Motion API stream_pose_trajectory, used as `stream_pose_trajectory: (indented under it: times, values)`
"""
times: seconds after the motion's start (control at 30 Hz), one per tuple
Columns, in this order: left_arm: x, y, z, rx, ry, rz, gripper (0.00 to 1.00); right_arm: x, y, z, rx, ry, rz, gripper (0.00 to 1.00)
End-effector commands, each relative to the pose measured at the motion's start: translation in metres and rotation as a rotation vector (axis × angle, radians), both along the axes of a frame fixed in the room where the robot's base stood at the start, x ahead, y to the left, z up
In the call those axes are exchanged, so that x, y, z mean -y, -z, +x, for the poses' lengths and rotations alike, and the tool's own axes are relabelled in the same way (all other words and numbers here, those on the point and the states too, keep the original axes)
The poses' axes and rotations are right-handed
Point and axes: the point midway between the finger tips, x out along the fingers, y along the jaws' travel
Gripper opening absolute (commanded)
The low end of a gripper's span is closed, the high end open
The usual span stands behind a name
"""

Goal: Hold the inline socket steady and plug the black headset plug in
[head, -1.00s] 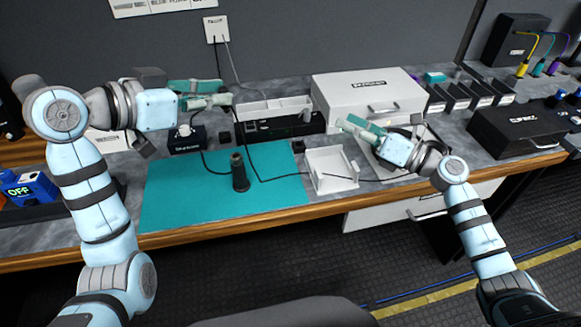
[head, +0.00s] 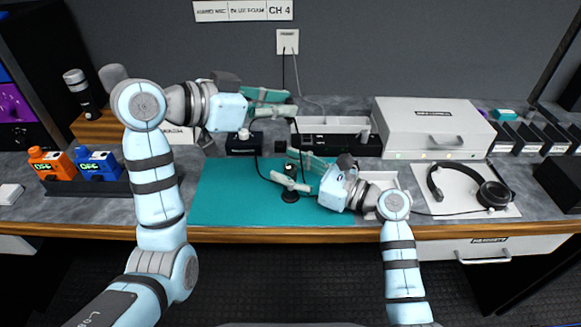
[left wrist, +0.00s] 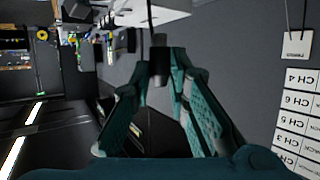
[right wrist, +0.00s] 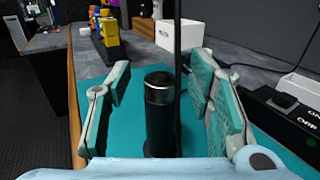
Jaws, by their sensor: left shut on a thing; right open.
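The inline socket (right wrist: 160,115) is a black upright cylinder with a silver ring near its top, standing on the teal mat (head: 225,195). In the head view its base (head: 290,196) shows below my right gripper (head: 292,170). My right gripper is open, with a finger on each side of the socket in the right wrist view; gaps show on both sides. My left gripper (head: 291,103) is higher and further back, shut on a dark piece (left wrist: 158,62) with a cable, apparently the black headset plug.
The headset (head: 490,193) lies on a white pad at right. A black cable (right wrist: 177,60) runs upright close beside the socket. A white case (head: 435,125), a white tray (head: 385,180) and a black box (head: 243,145) stand around the mat. The mat's left part is clear.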

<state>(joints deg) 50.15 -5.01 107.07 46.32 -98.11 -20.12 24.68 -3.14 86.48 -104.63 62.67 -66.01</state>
Motion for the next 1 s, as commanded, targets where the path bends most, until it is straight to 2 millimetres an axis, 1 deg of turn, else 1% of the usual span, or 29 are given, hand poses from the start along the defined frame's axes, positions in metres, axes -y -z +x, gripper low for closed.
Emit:
stream_pose_trajectory:
  times: [0.23,0.27,0.3,0.53,0.57,0.67,0.73,0.8,0.87,0.93,1.0]
  values:
    - [0.000,0.000,0.000,0.000,0.000,0.000,0.00,-0.002,0.000,0.001,0.001,0.000,0.000,0.48]
    - [0.000,0.000,0.000,0.000,0.000,0.000,0.00,-0.002,0.000,0.001,0.000,0.000,0.000,0.45]
    - [0.000,0.000,0.000,0.000,0.000,0.000,0.00,-0.002,0.000,0.001,0.000,0.000,0.000,0.38]
    - [0.000,0.000,0.000,0.000,0.000,0.000,0.00,-0.001,0.000,0.001,0.000,0.000,0.000,0.01]
    - [0.000,0.000,0.000,0.000,0.000,0.000,0.00,-0.001,0.000,0.001,0.000,0.000,0.000,0.00]
    - [-0.002,0.000,0.001,-0.001,-0.004,0.001,0.00,-0.001,0.000,0.001,0.000,0.000,0.000,0.00]
    - [-0.010,0.011,0.008,-0.011,0.003,0.003,0.00,-0.001,0.000,0.001,0.000,0.000,0.000,0.00]
    - [-0.012,0.030,0.013,-0.017,0.097,0.002,0.00,-0.001,0.000,0.001,0.000,0.000,0.000,0.00]
    - [-0.010,0.040,0.013,-0.016,0.189,0.002,0.00,-0.001,0.000,0.001,0.000,0.000,0.000,0.00]
    - [-0.006,0.044,0.009,-0.012,0.274,0.000,0.00,-0.001,0.000,0.001,0.000,0.000,0.000,0.00]
    - [-0.002,0.042,0.006,-0.011,0.318,0.003,0.00,-0.001,0.000,0.001,0.000,0.000,0.000,0.00]
